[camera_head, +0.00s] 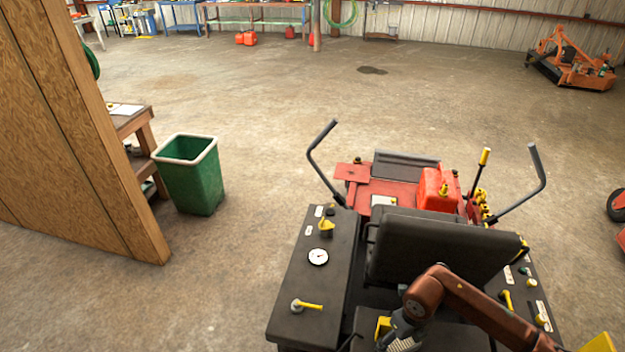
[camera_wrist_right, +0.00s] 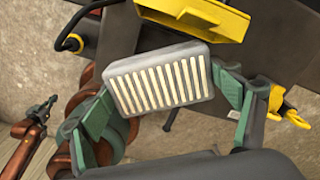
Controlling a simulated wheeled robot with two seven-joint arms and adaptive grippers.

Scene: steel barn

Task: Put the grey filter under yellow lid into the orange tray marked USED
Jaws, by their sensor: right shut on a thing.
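The grey filter (camera_wrist_right: 155,82), a block with cream pleats in a grey frame, is between the green fingers of my right gripper (camera_wrist_right: 162,92), which is shut on it. In the head view its pleats show (camera_head: 404,345) at the bottom edge, by the end of my right arm. The yellow lid (camera_wrist_right: 205,15) is raised just beyond the filter in the right wrist view. A bit of yellow by the gripper (camera_head: 383,326) in the head view is probably this lid. I see no orange tray marked USED.
The red and black mower has a seat (camera_head: 425,250), two steering levers (camera_head: 322,150) and a left side panel (camera_head: 318,285) with a gauge and yellow handles. A green bin (camera_head: 190,180) stands beside a wooden table (camera_head: 135,122), near a wooden panel (camera_head: 75,120). Open concrete floor lies beyond.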

